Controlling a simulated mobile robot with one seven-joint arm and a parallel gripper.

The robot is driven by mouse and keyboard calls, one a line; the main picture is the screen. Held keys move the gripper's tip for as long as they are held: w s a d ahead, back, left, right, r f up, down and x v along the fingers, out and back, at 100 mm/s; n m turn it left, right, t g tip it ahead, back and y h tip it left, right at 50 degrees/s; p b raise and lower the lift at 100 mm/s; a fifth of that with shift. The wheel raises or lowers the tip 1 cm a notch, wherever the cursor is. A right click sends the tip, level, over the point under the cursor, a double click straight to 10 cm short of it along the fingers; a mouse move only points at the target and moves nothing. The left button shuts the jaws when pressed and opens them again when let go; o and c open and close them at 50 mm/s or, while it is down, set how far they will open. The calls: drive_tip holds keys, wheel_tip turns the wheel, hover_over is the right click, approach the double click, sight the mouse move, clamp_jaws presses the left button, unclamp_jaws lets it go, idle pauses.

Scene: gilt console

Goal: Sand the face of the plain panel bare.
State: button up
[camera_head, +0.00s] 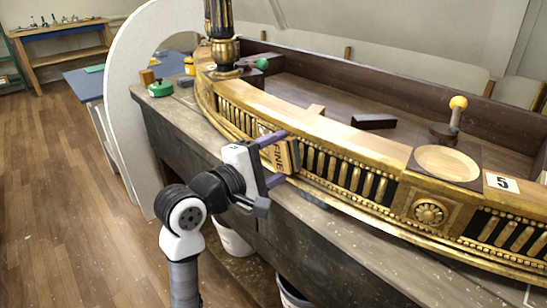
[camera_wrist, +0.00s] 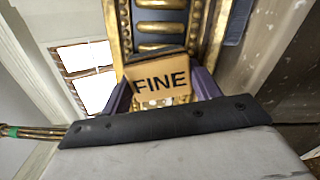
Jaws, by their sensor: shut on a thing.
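My gripper (camera_head: 273,162) is shut on a tan sanding block (camera_head: 282,157) with a dark edge, marked FINE. The gripper's purple fingers lie on both sides of it. The block is held at the curved gilt front of the console (camera_head: 345,172), left of the square rosette block. I cannot tell whether it touches the front. In the wrist view the block (camera_wrist: 160,80) sits between the fingers (camera_wrist: 160,98), with gilt and black fluting (camera_wrist: 158,28) beyond it. I cannot pick out a plain panel; the block and gripper hide part of the front.
The console lies on a worn grey bench (camera_head: 330,222). On or in it are a round wooden dish (camera_head: 447,163), a yellow-knobbed tool (camera_head: 456,118), a dark block (camera_head: 374,121) and a number 5 card (camera_head: 502,182). A black-gilt leg (camera_head: 224,45) rises at left. Floor at left is clear.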

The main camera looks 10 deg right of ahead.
sight(260, 135)
drive_tip(key=shift+f+b, duration=0.1)
drive_tip(key=shift+b, duration=0.2)
drive_tip(key=shift+w+a+b, duration=0.9)
drive_tip(key=shift+w+a, duration=0.1)
drive_tip(key=shift+w, duration=0.2)
drive_tip(key=shift+w+a+b, duration=0.55)
drive_tip(key=shift+w+b, duration=0.05)
drive_tip(key=shift+w, duration=0.25)
drive_tip(key=shift+w+a+b, duration=0.55)
drive_tip(key=shift+w+a, duration=0.05)
drive_tip(key=shift+w, duration=0.3)
drive_tip(key=shift+w+a+b, duration=0.55)
drive_tip(key=shift+w+b, duration=0.05)
drive_tip(key=shift+w, duration=0.25)
drive_tip(key=shift+s+b, duration=0.1)
drive_tip(key=shift+b, duration=0.3)
drive_tip(key=shift+s+d+b, duration=0.75)
drive_tip(key=shift+s+d, duration=0.2)
drive_tip(key=shift+s, duration=0.25)
drive_tip(key=shift+s+d+b, duration=0.6)
drive_tip(key=shift+s+d, duration=0.05)
drive_tip(key=shift+s, duration=0.3)
drive_tip(key=shift+s+d+b, duration=0.55)
drive_tip(key=shift+s+d, duration=0.1)
drive_tip(key=shift+s, duration=0.25)
drive_tip(key=shift+s+d, duration=0.5)
drive_tip(key=shift+s, duration=0.15)
drive_tip(key=shift+b, duration=0.5)
drive_tip(key=shift+r, duration=0.2)
